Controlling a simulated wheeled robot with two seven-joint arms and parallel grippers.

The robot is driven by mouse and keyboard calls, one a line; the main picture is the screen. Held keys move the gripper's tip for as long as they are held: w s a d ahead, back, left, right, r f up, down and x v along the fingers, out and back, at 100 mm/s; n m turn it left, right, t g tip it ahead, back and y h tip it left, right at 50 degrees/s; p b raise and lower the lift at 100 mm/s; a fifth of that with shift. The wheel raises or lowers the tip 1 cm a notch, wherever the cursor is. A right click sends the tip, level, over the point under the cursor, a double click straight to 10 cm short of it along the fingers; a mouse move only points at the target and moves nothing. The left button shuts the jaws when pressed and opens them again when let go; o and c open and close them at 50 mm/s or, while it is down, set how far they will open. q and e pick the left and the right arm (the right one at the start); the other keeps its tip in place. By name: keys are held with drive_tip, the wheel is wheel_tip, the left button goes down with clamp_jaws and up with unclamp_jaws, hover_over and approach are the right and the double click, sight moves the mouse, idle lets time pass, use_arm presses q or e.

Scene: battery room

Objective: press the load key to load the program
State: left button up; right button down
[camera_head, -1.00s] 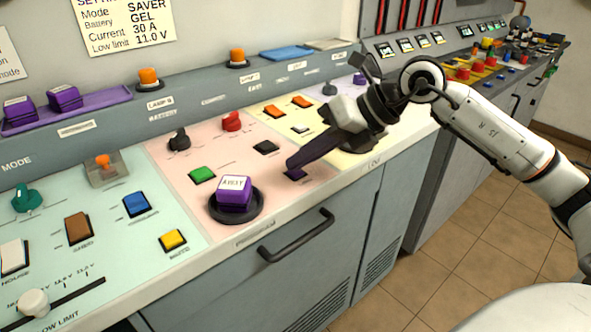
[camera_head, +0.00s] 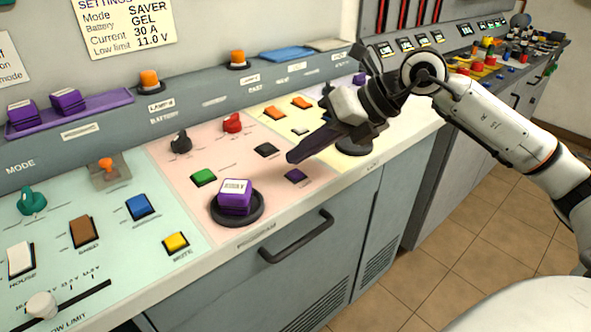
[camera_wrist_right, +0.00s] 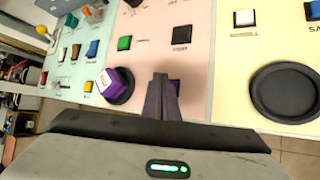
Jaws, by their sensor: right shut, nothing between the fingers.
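A small flat purple key (camera_head: 297,176) sits near the front edge of the pink panel section; its label is too small to read. My right gripper (camera_head: 292,157) is shut and empty, its tips just above and behind this key in the head view, apart from it. In the right wrist view the shut fingers (camera_wrist_right: 160,80) partly cover the purple key (camera_wrist_right: 176,86). A purple block (camera_head: 235,194) with a white label stands in a black round holder (camera_head: 223,219) left of the key. It also shows in the wrist view (camera_wrist_right: 112,82). My left gripper is not in view.
A green key (camera_head: 203,177), a black key (camera_head: 266,150), a red knob (camera_head: 233,123) and a black knob (camera_head: 181,142) share the pink section. Two purple blocks lie in a purple tray (camera_head: 112,101) on the ledge. A handle (camera_head: 296,238) juts from the cabinet front.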

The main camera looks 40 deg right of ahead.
sight(302, 174)
drive_tip(key=shift+r+p, duration=1.65)
drive_tip(key=shift+r, duration=0.65)
